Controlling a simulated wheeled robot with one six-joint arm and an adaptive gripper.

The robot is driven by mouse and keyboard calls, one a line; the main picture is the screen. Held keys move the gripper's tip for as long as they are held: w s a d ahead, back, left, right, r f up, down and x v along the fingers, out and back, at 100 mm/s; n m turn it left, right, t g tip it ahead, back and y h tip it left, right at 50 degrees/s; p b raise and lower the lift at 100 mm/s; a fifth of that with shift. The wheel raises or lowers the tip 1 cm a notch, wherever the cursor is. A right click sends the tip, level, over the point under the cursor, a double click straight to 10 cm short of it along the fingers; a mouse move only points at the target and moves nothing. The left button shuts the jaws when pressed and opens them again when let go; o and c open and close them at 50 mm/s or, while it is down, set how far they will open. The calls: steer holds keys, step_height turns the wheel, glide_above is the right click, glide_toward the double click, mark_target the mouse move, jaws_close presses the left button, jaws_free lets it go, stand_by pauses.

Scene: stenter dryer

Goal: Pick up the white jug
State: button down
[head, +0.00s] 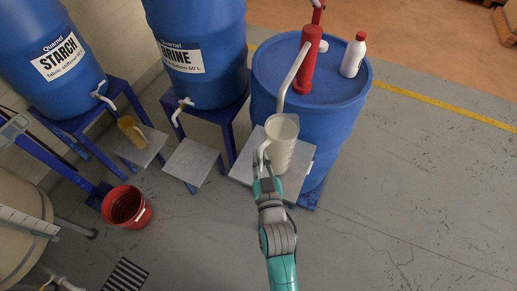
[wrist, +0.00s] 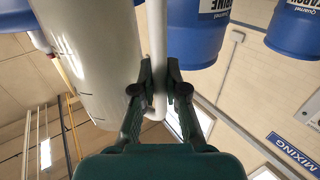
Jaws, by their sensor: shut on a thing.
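The white jug (head: 283,142) stands upright on a small pale platform (head: 297,181) in front of the right blue barrel, under the pump spout. Its handle faces me and to the left. My gripper (head: 266,180) is at the handle and shut on it. In the wrist view the jug's body (wrist: 95,55) fills the upper left, and my gripper's fingers (wrist: 160,95) close from both sides on the handle (wrist: 157,50). From these views I cannot tell whether the jug's base touches the platform.
A red hand pump (head: 308,60) and a white bottle with a red cap (head: 354,55) stand on the blue barrel (head: 325,115). A yellowish jug (head: 132,130) is under the STARCH barrel (head: 48,50). A red bucket (head: 126,207) is on the floor. Floor at right is clear.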

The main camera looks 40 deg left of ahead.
steer(key=v, duration=1.4)
steer(key=shift+d, duration=0.1)
